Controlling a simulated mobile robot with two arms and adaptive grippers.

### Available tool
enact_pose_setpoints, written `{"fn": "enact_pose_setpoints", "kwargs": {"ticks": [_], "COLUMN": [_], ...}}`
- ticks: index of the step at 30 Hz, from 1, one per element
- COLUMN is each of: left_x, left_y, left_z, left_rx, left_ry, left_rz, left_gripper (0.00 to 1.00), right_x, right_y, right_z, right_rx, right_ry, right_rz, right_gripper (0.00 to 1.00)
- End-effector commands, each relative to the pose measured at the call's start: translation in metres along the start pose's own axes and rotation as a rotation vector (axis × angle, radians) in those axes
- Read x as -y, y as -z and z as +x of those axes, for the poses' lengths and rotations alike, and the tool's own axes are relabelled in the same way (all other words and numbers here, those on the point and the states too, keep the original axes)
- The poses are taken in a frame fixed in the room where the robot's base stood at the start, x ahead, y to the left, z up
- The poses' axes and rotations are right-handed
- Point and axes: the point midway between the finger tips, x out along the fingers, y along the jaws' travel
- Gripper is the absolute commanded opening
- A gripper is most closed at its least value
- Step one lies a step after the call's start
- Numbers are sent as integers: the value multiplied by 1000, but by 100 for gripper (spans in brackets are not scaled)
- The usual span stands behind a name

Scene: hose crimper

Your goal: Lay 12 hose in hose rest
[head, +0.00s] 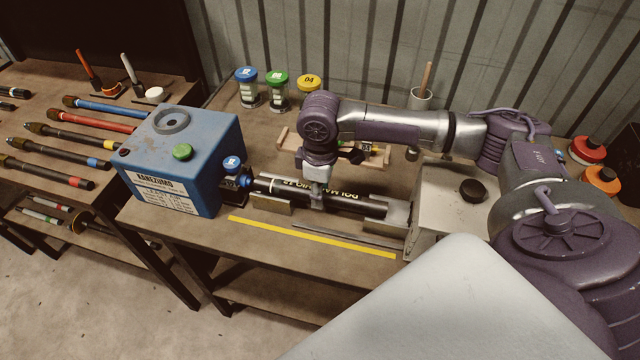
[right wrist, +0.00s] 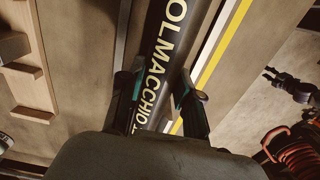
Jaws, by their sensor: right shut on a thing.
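The 12 hose (head: 345,199), a thick black tube with pale yellow lettering, lies level along the bench beside the blue crimper. My right gripper (head: 317,190) points down on its middle, shut on it. In the right wrist view the two fingers (right wrist: 160,92) stand on either side of the hose (right wrist: 172,35). The hose rest shows as a left metal bracket (head: 271,204) and a right bracket (head: 391,213); the hose runs along between them. Whether it bears on both supports I cannot tell. My left gripper is not in view.
The blue crimper (head: 180,165) stands left of the hose, a grey metal box (head: 447,195) right. A yellow strip (head: 310,237) runs along the front. A wooden rack (head: 284,137) and colored-lid jars (head: 277,88) are behind. Other hoses (head: 100,121) lie on the left table.

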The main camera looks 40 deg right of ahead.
Motion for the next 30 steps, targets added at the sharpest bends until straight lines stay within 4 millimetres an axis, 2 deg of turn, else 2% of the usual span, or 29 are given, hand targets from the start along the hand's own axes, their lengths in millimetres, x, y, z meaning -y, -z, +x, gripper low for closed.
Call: {"fn": "enact_pose_setpoints", "kwargs": {"ticks": [6,7,11,12,23,26,30], "left_x": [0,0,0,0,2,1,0], "left_y": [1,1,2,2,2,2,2], "left_z": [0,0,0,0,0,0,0], "left_rx": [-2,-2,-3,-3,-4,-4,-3], "left_ry": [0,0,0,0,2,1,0], "left_rz": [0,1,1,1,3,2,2], "left_gripper": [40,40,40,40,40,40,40], "right_x": [0,0,0,0,0,0,0], "right_y": [0,0,0,0,0,1,1], "right_z": [0,0,0,0,-5,-18,-47], "right_rx": [-1,-1,-1,-1,-1,-4,-5], "right_ry": [-1,-1,-1,-1,-1,-3,-3], "right_rz": [0,0,0,0,0,-1,-1], "right_gripper": [0,38,60,63,63,63,63]}}
